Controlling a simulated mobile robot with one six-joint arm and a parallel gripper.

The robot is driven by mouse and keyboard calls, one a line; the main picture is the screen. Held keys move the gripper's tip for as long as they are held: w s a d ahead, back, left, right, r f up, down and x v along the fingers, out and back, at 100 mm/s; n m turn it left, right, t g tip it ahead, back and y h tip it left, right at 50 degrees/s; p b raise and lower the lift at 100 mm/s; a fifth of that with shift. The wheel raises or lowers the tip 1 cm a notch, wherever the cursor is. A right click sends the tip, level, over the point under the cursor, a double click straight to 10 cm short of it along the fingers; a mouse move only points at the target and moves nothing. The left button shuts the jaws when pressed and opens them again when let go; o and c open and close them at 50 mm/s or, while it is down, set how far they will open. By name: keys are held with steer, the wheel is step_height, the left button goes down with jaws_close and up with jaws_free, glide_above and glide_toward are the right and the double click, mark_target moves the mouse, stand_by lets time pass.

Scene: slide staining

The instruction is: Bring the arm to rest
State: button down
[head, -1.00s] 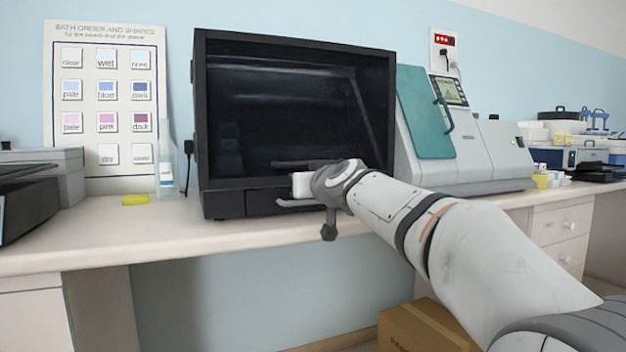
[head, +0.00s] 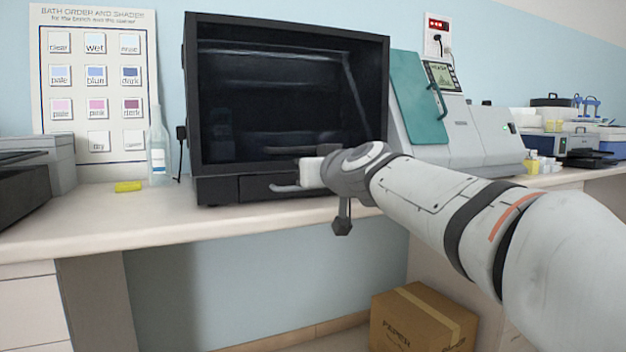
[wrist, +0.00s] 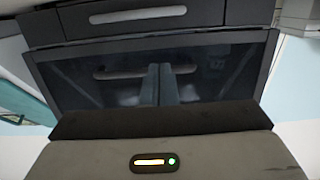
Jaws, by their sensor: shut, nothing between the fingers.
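My arm (head: 430,190) reaches in from the right in the head view, over the front of the bench. Its wrist end is in front of the lower right of the black cabinet (head: 190,110). My gripper (wrist: 160,84) shows in the wrist view as two dark fingers side by side, shut with nothing between them. In the head view the fingers are hidden or hard to make out. The cabinet's dark glass front and a pale bar handle fill much of the wrist view. I cannot tell whether the gripper touches the cabinet.
The bench top (head: 120,222) holds a clear bottle (head: 158,160), a yellow item (head: 128,187) and a grey box (head: 62,165) at left. A teal-and-white machine (head: 465,135) stands at right. A cardboard box (head: 420,322) sits on the floor below.

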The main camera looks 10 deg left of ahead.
steer(key=s+d+m+g+h+p, duration=0.2)
steer(key=s+d+g+p, duration=0.2)
steer(key=s+d+p, duration=0.3)
steer(key=s+d+r+m+g+h+p, duration=0.1)
steer(key=s+d+p, duration=0.7)
steer(key=p, duration=1.1)
steer(key=s+d+r+m+g+h+p, duration=0.1)
steer(key=s+d+m+g+h+p, duration=0.2)
steer(key=s+p, duration=1.1)
steer(key=d+g+h, duration=0.2)
steer(key=d+g, duration=0.2)
steer(key=d, duration=0.1)
steer(key=shift+s+r, duration=0.15)
steer(key=shift+s, duration=0.2)
